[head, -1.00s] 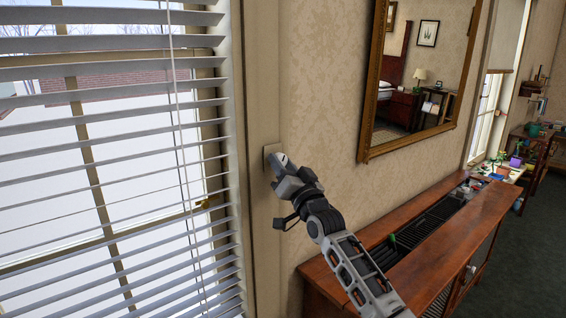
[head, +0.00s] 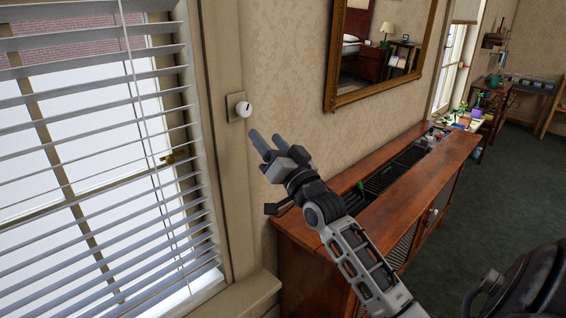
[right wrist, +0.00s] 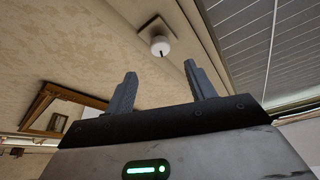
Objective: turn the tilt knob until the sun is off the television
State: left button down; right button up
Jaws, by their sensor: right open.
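The knob also shows in the right wrist view (right wrist: 160,46), beyond the fingertips. My right gripper (head: 265,137) is open and empty, below and right of the knob and apart from it; its two fingers also show in the wrist view (right wrist: 160,72). The blind (head: 100,150) has its slats parted, with bright outdoors between them. The television is not in view. My left gripper is not in view.
A long wooden cabinet (head: 420,180) runs along the wall below my right arm. A gilt-framed mirror (head: 333,60) hangs above it. The windowsill (head: 240,298) juts out at lower left. Dark carpet (head: 500,190) lies open at the right.

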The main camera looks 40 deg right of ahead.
jog(key=v, duration=0.5)
jog(key=shift+s+f+b, duration=0.1)
jog(key=shift+s+b, duration=0.25)
